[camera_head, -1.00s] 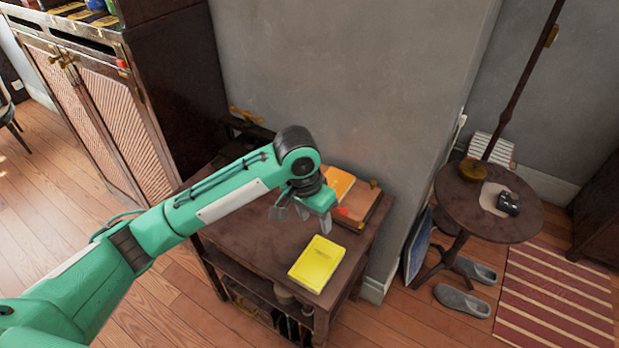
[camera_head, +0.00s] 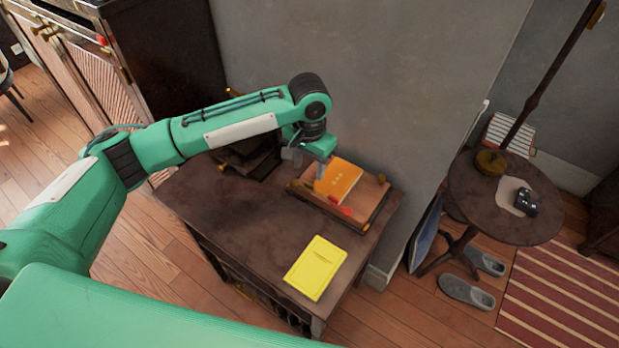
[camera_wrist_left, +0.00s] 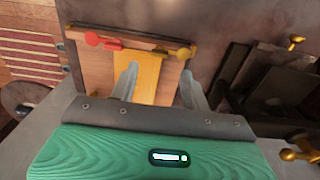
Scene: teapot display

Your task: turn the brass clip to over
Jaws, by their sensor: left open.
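A wooden board (camera_head: 372,191) lies on the dark side table's far right part, with an orange card (camera_head: 341,178) on it. A brass clip (camera_wrist_left: 185,52) sits at one end of the board's edge in the left wrist view; in the head view it appears as a small brass piece (camera_head: 294,183) at the left corner. A red piece (camera_wrist_left: 92,38) sits along the same edge. My left gripper (camera_head: 305,172) is open above the board's left part. In the left wrist view its fingers (camera_wrist_left: 160,72) spread over the card, apart from the clip. My right gripper is out of view.
A yellow book (camera_head: 316,267) lies near the table's front edge. A dark stand with brass levers (camera_wrist_left: 295,40) is beside the board, partly behind my wrist. The grey wall rises close behind. The tabletop's middle (camera_head: 240,220) is clear.

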